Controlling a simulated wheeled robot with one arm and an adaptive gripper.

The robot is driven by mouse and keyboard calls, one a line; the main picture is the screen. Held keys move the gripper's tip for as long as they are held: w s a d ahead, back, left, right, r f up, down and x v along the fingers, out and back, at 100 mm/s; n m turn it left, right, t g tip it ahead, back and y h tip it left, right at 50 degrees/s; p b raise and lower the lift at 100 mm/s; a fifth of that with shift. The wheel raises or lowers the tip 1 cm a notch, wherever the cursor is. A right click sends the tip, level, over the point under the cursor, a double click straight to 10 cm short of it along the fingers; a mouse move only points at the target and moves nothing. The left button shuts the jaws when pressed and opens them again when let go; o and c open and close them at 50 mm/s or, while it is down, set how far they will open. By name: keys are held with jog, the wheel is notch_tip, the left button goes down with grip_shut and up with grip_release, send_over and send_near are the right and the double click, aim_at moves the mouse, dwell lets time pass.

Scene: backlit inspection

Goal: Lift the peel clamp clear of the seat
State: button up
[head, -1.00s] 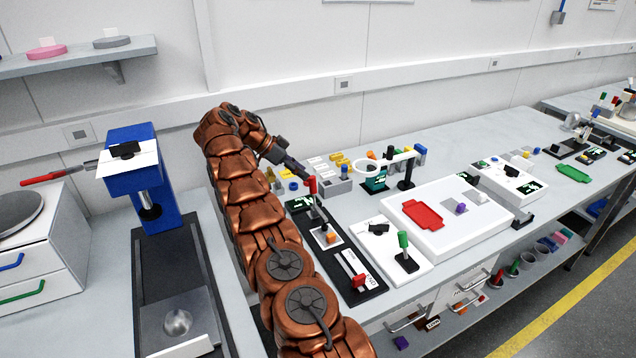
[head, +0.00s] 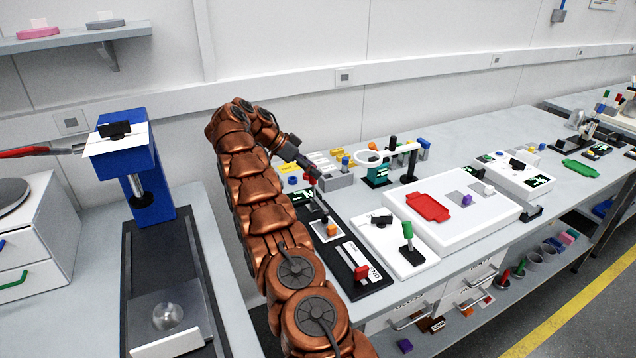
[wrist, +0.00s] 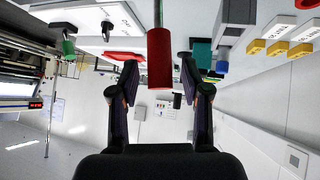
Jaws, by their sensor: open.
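A red cylindrical handle on a thin upright rod, which I take to be the peel clamp's grip, stands near the back of the bench. In the wrist view, which is upside down, the red handle (wrist: 159,60) hangs between the fingertips of my gripper (wrist: 159,72), with a gap on each side. My gripper is open and holds nothing. In the head view my gripper (head: 312,174) covers most of the handle.
A black board with a red slider (head: 361,272) and a white board with a green-handled piece (head: 407,232) lie close to the right. A red tray (head: 428,207) sits on a white box. A ring stand (head: 409,165) is behind. My arm crosses the gap beside a blue press (head: 148,185).

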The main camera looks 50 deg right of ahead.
jog(key=shift+s+d+f+p, duration=0.15)
jog(key=shift+d+p, duration=0.05)
jog(key=shift+p, duration=0.1)
jog(key=shift+x, duration=1.1)
jog(key=shift+f, duration=0.1)
jog(key=shift+c, duration=0.4)
grip_shut()
